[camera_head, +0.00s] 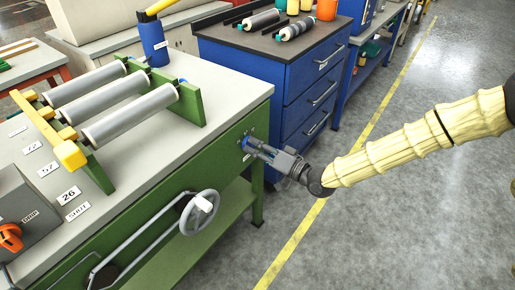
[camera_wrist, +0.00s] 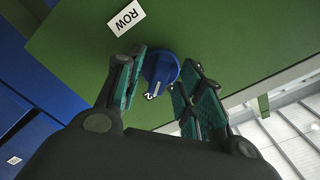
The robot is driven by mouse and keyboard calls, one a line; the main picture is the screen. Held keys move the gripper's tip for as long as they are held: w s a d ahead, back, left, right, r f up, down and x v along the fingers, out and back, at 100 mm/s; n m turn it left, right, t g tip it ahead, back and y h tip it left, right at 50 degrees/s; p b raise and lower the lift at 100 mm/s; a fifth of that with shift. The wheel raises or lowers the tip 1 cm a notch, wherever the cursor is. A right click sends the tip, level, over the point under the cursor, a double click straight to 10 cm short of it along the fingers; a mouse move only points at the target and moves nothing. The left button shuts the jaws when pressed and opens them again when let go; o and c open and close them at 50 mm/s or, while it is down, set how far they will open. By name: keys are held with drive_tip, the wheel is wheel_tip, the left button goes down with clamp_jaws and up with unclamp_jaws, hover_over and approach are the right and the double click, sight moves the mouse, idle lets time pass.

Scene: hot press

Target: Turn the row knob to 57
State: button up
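The row knob (camera_wrist: 160,68) is a round blue knob on the green panel, with a white label reading ROW (camera_wrist: 127,18) beside it in the wrist view. A small white marking, perhaps a number, shows at the knob's lower edge and is too small to read surely. My gripper (camera_wrist: 157,75) is in front of the knob, with one teal-padded finger on each side of it. The fingers are apart, with the knob between them; contact is not clear. In the head view my gripper (camera_head: 252,146) reaches the green bench's right end and largely hides the knob (camera_head: 246,141).
The green bench (camera_head: 228,92) carries several grey rollers (camera_head: 130,115), number cards (camera_head: 69,195) and a grey box with an orange knob (camera_head: 10,237). A handwheel (camera_head: 199,212) sticks out from its front. Blue drawers (camera_head: 305,100) stand behind my gripper. The floor at right is clear.

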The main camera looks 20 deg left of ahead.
drive_tip(key=shift+c, duration=0.3)
clamp_jaws()
drive_tip(key=n+b, duration=0.1)
drive_tip(key=n, duration=0.3)
drive_tip(key=shift+n, duration=0.3)
drive_tip(key=shift+n+b, duration=0.7)
drive_tip(key=shift+n, duration=1.9)
